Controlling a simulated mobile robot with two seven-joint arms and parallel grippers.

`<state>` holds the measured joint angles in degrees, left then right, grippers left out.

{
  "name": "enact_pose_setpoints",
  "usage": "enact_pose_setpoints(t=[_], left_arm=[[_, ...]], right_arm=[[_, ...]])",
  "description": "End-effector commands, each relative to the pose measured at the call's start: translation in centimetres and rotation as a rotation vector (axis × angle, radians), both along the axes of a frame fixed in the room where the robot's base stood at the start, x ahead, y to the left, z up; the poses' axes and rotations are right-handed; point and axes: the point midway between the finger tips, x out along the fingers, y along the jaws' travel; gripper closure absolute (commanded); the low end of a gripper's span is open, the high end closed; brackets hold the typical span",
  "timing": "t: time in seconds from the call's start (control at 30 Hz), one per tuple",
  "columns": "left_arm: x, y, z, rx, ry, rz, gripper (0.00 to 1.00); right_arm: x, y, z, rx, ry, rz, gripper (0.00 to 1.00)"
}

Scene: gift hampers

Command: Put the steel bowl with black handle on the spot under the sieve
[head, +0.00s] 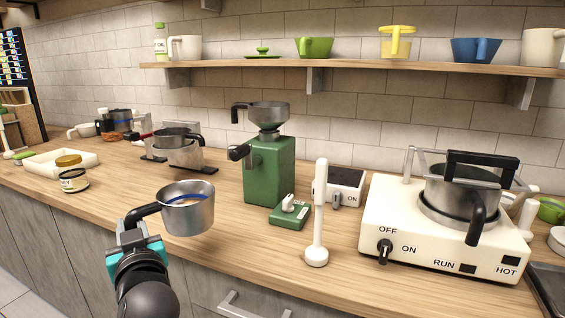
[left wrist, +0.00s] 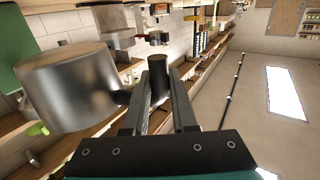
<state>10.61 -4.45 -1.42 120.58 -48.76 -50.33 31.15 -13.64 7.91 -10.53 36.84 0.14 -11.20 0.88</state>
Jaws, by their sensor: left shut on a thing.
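The steel bowl with black handle (head: 190,216) is held above the front edge of the counter, roughly upright, with something tan and a blue line inside. My left gripper (head: 131,226) is shut on its black handle. In the left wrist view the bowl (left wrist: 70,90) is left of my fingers (left wrist: 160,95), which pinch the handle. I cannot tell for sure which thing is the sieve; a grey steel bowl-shaped piece with black handle (head: 268,114) sits on top of the green machine (head: 268,170). My right gripper is not in view.
A white post on a round foot (head: 317,256) and a small green box (head: 290,215) stand right of the bowl. A white stove (head: 375,215) bears a steel pot (head: 460,192). Behind are a grey stand with a steel vessel (head: 178,138) and a cream tray (head: 40,166). Bare counter lies between.

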Motion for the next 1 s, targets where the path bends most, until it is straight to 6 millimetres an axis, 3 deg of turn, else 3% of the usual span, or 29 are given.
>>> enact_pose_setpoints(t=[0.2, 0.5, 0.8, 1.0], left_arm=[[-2.9, -2.7, -3.8, 0.002, 0.002, -0.140, 1.00], [-7.7, -6.7, -7.5, -0.001, 0.000, -0.330, 1.00], [-13.3, -10.3, -9.2, -0.002, -0.001, -0.497, 1.00], [-15.7, -11.7, -9.3, 0.000, -0.003, -0.561, 1.00]], right_arm=[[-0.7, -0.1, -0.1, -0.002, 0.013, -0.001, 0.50], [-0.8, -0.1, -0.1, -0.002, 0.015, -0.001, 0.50], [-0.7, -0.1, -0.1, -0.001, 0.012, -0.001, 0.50], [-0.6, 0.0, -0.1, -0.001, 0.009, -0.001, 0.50]])
